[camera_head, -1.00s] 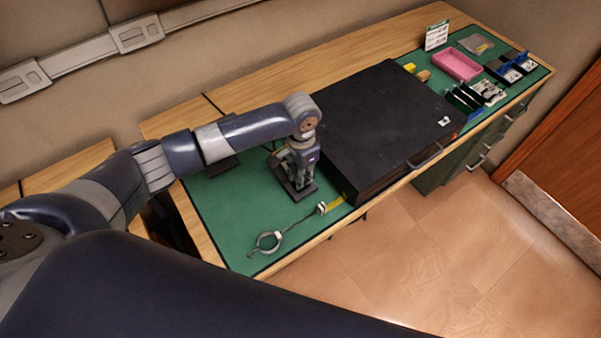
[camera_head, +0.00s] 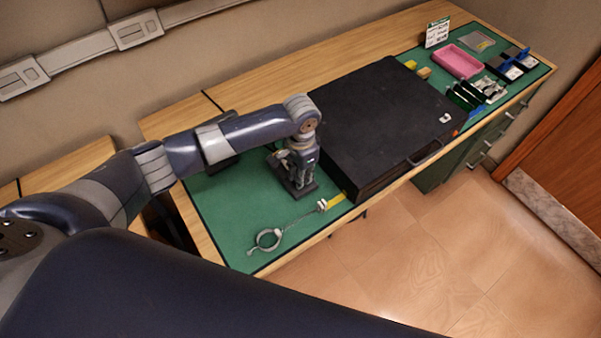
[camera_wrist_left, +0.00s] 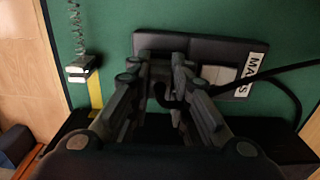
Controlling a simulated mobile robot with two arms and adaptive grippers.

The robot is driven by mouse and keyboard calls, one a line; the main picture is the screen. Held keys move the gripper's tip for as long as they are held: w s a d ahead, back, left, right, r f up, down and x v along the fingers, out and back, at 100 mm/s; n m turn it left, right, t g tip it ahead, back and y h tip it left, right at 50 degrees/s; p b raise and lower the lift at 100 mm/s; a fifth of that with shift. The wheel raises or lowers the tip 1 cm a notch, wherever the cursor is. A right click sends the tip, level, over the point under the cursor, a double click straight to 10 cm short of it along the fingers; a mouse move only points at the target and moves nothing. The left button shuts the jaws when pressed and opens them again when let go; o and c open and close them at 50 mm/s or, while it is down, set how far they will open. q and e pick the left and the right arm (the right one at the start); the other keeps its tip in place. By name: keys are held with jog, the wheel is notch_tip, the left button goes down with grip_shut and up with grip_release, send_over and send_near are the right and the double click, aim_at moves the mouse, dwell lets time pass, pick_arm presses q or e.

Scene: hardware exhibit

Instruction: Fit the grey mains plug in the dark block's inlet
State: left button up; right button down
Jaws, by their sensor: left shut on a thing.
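The dark block (camera_head: 281,177) lies on the green mat, left of a big black case. In the left wrist view the block (camera_wrist_left: 152,43) carries a white MAINS label (camera_wrist_left: 246,76) and a light grey patch beside it. My left gripper (camera_head: 300,180) points down over the block; in the wrist view its fingertips (camera_wrist_left: 163,62) are close together over it. It is shut on the grey mains plug, which the fingers mostly hide. A black cable (camera_wrist_left: 275,75) runs from between the fingers to the right. The inlet is hidden, so I cannot tell how the plug sits against it. My right gripper is out of view.
The black case (camera_head: 380,125) stands close to the right of the gripper. A ring on a coiled tether (camera_head: 268,239) lies near the front edge, with a yellow strip beside it. A pink tray (camera_head: 458,63) and several small parts are far right.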

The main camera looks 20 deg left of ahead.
pick_arm(q)
jog(key=shift+f, duration=0.15)
jog(key=o, duration=0.9)
jog(key=shift+c, duration=0.2)
jog(key=shift+f, duration=0.1)
jog(key=o, duration=0.3)
jog(key=shift+o, duration=0.2)
jog(key=shift+r+p, duration=0.7)
jog(key=shift+p, duration=0.2)
dwell(0.4)
